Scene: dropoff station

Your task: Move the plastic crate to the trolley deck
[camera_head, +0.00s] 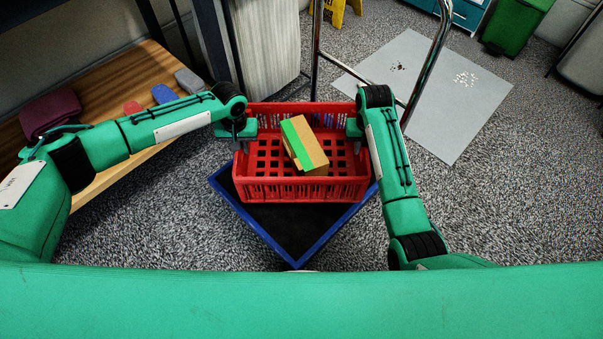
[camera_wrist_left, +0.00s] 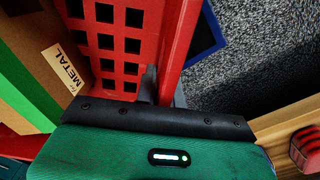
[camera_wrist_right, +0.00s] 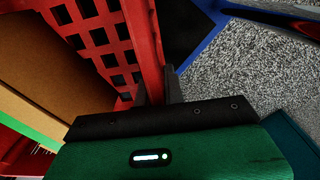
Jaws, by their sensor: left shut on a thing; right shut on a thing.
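The red plastic crate (camera_head: 306,190) is in the middle of the head view, above or on the blue-edged dark trolley deck (camera_head: 279,247); I cannot tell whether it touches the deck. The deck is turned at an angle under the crate, with a corner toward me. My left gripper (camera_head: 240,140) is shut on the crate's left wall, which shows in the left wrist view (camera_wrist_left: 178,45). My right gripper (camera_head: 355,132) is shut on the right wall, seen in the right wrist view (camera_wrist_right: 145,45). A cardboard box (camera_head: 311,150) with a green stripe lies tilted inside the crate.
A metal trolley handle (camera_head: 316,50) rises behind the crate. A wooden bench (camera_head: 120,107) with a maroon cloth (camera_head: 50,112) stands at left. A grey floor sheet (camera_head: 440,95) with scattered bits and a green bin (camera_head: 517,25) are at back right.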

